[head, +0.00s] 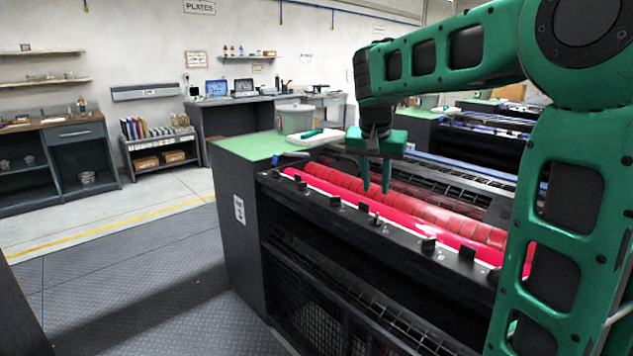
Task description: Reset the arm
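My green arm comes in from the right side of the head view and bends over the near ink unit. My gripper (376,178) points down above the red ink rollers (430,212) of that unit. Its two fingers stand a little apart with nothing seen between them, so it looks open and empty. I cannot tell how far the fingertips are above the rollers.
The near ink unit (240,245) has a green top (250,147) bearing a grey bin (295,118), and a white tray with a green tool (312,133). More units stand behind. Shelves and cabinets line the left wall. The floor (120,270) at left is clear.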

